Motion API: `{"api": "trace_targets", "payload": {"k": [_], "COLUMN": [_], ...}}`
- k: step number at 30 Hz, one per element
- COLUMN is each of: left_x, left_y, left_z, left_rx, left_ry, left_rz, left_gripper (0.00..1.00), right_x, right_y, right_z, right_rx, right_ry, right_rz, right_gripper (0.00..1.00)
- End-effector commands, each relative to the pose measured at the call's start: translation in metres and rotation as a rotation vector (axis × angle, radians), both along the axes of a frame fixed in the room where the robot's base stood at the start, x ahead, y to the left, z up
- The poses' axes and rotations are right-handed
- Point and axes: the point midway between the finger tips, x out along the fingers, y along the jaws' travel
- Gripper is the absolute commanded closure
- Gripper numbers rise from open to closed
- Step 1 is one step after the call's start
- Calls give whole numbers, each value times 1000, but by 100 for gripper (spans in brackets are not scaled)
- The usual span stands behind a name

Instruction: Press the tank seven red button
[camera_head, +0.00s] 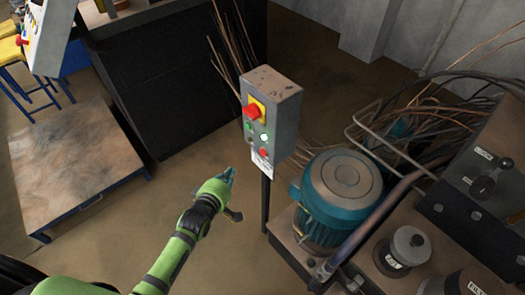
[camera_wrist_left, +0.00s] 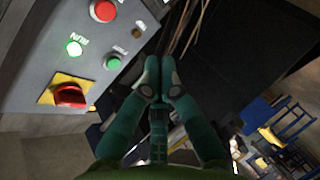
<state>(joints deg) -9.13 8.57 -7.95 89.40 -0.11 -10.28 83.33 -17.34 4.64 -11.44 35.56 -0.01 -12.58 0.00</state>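A grey control box (camera_head: 272,112) stands on a thin post. Its face carries a red knob on a yellow plate (camera_head: 251,110), a lit lamp and a smaller red button (camera_head: 263,153) low on the face. In the left wrist view the face is tilted, with the red button (camera_wrist_left: 102,10) at the top and the red knob (camera_wrist_left: 69,96) lower down. No tank seven label is readable. My left gripper (camera_head: 230,176) is below and left of the box, apart from it. Its fingertips (camera_wrist_left: 158,78) are together with nothing between them. My right gripper is out of view.
A teal motor (camera_head: 342,195) and a machine with cables and dark knobs stand right of the box. A low wooden-topped table (camera_head: 70,165) is at the left. A dark cabinet (camera_head: 180,75) stands behind. Bare floor lies around my left gripper.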

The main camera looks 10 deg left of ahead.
Motion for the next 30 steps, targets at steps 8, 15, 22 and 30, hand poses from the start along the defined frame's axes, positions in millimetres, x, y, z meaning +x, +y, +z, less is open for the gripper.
{"api": "trace_targets", "payload": {"k": [8, 15, 22, 30], "left_x": [9, 36, 58, 69], "left_y": [-7, -28, -45, -54], "left_z": [-2, -4, -2, -1], "left_rx": [-1, -1, -2, 1], "left_ry": [-1, -2, 0, 1], "left_rz": [-1, 0, 1, 0], "left_gripper": [100, 100, 100, 100], "right_x": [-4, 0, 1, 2], "right_y": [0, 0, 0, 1], "right_z": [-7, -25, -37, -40], "right_rx": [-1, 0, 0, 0], "right_ry": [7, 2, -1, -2], "right_rz": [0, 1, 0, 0], "right_gripper": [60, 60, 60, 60]}}
